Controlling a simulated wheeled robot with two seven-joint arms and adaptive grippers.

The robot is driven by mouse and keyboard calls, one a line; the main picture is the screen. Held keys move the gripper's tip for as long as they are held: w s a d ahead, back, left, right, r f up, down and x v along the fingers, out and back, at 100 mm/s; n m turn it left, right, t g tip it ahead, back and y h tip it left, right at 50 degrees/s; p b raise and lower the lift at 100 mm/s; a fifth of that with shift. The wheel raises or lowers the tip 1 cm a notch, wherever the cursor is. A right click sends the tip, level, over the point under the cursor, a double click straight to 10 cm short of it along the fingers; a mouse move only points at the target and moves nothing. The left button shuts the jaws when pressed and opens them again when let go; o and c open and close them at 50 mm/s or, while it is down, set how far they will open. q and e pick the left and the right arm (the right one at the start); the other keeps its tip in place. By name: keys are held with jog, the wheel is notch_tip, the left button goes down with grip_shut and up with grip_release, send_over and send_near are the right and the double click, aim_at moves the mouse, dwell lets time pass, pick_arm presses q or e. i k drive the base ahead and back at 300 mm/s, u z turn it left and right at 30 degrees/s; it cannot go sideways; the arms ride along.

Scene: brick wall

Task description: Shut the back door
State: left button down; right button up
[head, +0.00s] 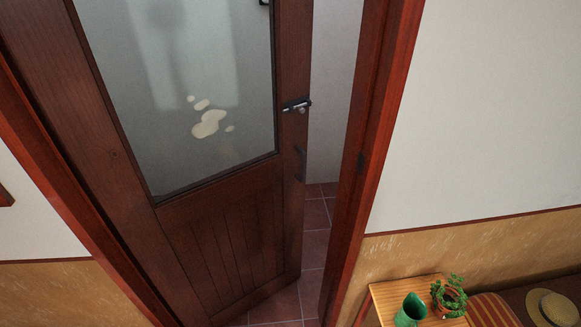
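The back door (120,190) is a dark brown wooden door with a frosted glass pane (190,90) and a panelled lower part. It stands ajar, with a gap between its right edge and the right side of the red-brown door frame (364,150). Neither of my grippers shows in the head view.
Tiled floor (314,246) shows through the gap. At the lower right stand a small wooden table (385,296) with a green vase (411,311), a potted plant (449,296), a striped cushion (490,310) and a straw hat (553,306). White wall (490,110) flanks the frame.

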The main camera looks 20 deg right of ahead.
aim_at(217, 246)
jog(key=z, duration=0.35)
jog(key=i, duration=0.65)
jog(key=z, duration=0.6)
